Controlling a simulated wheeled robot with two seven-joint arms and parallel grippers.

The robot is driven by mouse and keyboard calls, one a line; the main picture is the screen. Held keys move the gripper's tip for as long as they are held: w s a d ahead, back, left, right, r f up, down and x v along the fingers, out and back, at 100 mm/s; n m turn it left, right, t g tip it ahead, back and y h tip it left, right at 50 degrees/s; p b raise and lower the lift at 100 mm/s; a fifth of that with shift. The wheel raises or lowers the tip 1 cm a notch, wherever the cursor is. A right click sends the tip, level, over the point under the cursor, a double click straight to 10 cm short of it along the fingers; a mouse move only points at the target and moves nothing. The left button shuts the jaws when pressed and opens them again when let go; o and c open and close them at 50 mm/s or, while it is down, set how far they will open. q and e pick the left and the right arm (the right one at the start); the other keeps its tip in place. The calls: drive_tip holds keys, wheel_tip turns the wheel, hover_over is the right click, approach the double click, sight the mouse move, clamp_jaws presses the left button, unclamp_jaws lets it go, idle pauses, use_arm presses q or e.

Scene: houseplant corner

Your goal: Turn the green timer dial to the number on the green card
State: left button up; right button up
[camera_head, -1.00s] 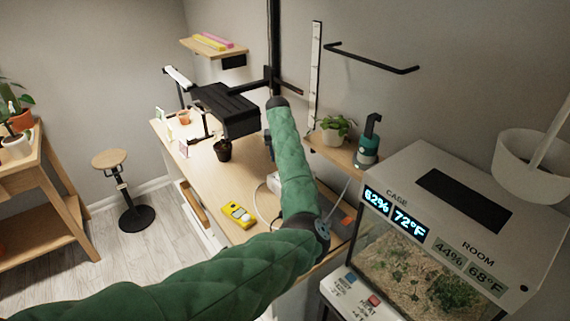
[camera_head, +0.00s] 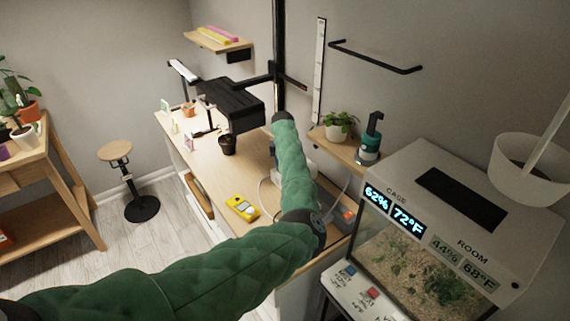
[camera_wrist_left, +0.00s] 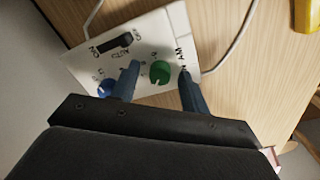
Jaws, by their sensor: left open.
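In the left wrist view a white timer box (camera_wrist_left: 150,30) lies on the wooden bench, with a green dial (camera_wrist_left: 160,72), a blue dial (camera_wrist_left: 107,88) and a black switch (camera_wrist_left: 113,43). My left gripper (camera_wrist_left: 159,74) is open; its two blue fingers reach over the box with the green dial between them. I cannot tell whether they touch it. The printed numbers are too small to read. In the head view my green-sleeved left arm hides most of the box. My right gripper is not in view.
A yellow meter (camera_head: 242,207) lies on the bench (camera_head: 213,175). A terrarium (camera_head: 430,255) is at right. Cables run beside the timer box.

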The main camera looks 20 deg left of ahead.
use_arm(q)
drive_tip(key=c, duration=1)
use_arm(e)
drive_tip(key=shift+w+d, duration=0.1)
use_arm(q)
drive_tip(key=shift+n, duration=0.3)
drive_tip(key=n, duration=0.2)
drive_tip(key=shift+n, duration=0.4)
drive_tip(key=n, duration=0.3)
drive_tip(key=shift+p, duration=0.3)
drive_tip(key=shift+n, duration=1.1)
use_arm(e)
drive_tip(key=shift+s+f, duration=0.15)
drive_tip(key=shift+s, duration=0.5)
use_arm(q)
drive_tip(key=shift+r+n, duration=0.1)
drive_tip(key=shift+n, duration=0.2)
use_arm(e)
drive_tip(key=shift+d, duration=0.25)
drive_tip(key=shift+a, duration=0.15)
